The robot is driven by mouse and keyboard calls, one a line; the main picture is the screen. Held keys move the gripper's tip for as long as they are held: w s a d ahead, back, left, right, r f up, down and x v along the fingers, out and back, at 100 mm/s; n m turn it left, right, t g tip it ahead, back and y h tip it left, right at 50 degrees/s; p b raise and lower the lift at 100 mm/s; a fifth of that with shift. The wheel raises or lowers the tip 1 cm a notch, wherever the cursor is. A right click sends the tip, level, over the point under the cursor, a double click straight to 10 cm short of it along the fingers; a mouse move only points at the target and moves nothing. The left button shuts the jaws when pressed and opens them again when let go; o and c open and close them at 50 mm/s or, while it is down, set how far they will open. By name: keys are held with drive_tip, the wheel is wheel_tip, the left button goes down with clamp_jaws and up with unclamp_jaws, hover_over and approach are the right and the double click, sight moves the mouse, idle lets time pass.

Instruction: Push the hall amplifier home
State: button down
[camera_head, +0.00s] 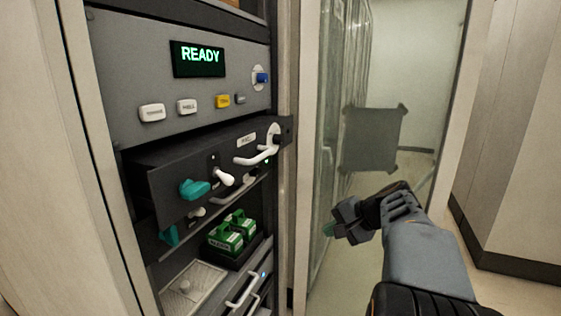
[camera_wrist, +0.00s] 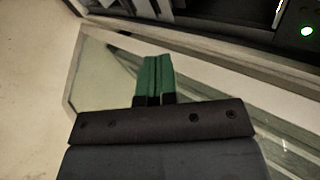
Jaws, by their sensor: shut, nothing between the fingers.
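A dark rack drawer (camera_head: 178,174), apparently the hall amplifier, juts out of the rack below the control panel. Its front carries a teal knob (camera_head: 194,189), a white toggle lever (camera_head: 223,178), a white pull handle (camera_head: 257,157) and a small label too small to read for sure. My gripper (camera_head: 329,229) is to the right of the drawer and lower, apart from it, in front of the glass panel. In the wrist view its green fingertips (camera_wrist: 155,76) are together with nothing between them.
The control panel above shows a green READY display (camera_head: 199,57) and several buttons. Below the drawer, green blocks (camera_head: 231,235) sit on a shelf, with a lower unit's white handle (camera_head: 243,289) beneath. A glass panel (camera_head: 340,200) with a grey patch (camera_head: 372,139) stands right of the rack.

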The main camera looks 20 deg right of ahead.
wheel_tip(320, 180, up, 18)
drive_tip(key=w+n+t+y, duration=0.2)
drive_tip(key=n+t+y, duration=0.1)
drive_tip(key=t+y, duration=0.3)
drive_tip(key=w+a+g+p, duration=0.1)
drive_tip(key=w+a+p, duration=0.1)
drive_tip(key=w+a, duration=0.7)
drive_tip(key=shift+w+f+y, duration=0.15)
drive_tip(key=shift+f+y, duration=0.05)
drive_tip(key=shift+y, duration=0.2)
